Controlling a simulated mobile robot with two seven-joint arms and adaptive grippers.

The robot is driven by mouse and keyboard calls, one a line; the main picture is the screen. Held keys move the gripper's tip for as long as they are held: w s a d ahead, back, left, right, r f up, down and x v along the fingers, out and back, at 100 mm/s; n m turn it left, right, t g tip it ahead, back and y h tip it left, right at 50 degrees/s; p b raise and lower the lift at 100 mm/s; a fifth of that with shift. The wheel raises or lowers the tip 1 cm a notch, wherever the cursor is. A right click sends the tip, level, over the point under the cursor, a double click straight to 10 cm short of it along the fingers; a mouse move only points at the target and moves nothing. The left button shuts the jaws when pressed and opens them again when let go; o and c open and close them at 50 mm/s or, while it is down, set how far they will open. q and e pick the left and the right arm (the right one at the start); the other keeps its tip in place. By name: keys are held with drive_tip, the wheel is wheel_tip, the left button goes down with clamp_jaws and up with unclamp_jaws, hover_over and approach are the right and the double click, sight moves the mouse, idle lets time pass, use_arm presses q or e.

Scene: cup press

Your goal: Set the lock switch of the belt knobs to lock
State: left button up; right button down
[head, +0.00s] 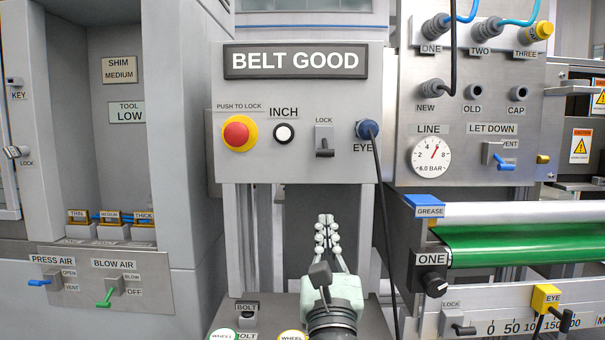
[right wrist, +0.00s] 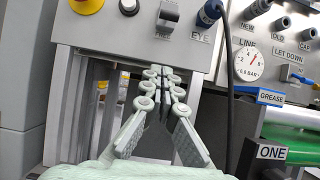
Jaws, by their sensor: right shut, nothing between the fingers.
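A LOCK switch (head: 324,141) is on the grey panel under the BELT GOOD sign, between the INCH button and the EYE plug. Its dark lever points down, away from the LOCK label above it. It also shows at the top of the right wrist view (right wrist: 168,14). Another LOCK switch (head: 457,323) with a dark lever is on the scale rail at the lower right, below the black ONE knob (head: 434,280). My right gripper (head: 327,222) is shut and empty, pointing up below the panel, apart from the upper switch. My left gripper is not in view.
A red push button (head: 237,134) and the INCH button (head: 284,133) are left of the upper switch. A black cable hangs from the EYE plug (head: 367,129), right of my gripper. A green belt (head: 530,246) runs at the right. Below the panel is an open gap between posts.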

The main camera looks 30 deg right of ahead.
sight(325, 146)
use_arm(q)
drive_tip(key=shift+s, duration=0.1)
use_arm(e)
drive_tip(key=shift+s, duration=0.15)
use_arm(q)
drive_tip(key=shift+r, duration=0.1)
use_arm(e)
drive_tip(key=shift+d+r, duration=0.1)
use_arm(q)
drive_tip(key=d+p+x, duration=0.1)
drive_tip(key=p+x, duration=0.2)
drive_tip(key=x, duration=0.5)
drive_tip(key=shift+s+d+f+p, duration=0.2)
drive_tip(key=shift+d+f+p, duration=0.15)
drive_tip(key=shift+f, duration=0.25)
use_arm(e)
drive_tip(key=w+d+r, duration=0.4)
drive_tip(key=w+r, duration=0.2)
drive_tip(key=r, duration=0.2)
drive_tip(key=shift+w+r, duration=0.25)
drive_tip(key=shift+w, duration=0.1)
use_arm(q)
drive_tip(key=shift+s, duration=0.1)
use_arm(e)
drive_tip(key=shift+w, duration=0.1)
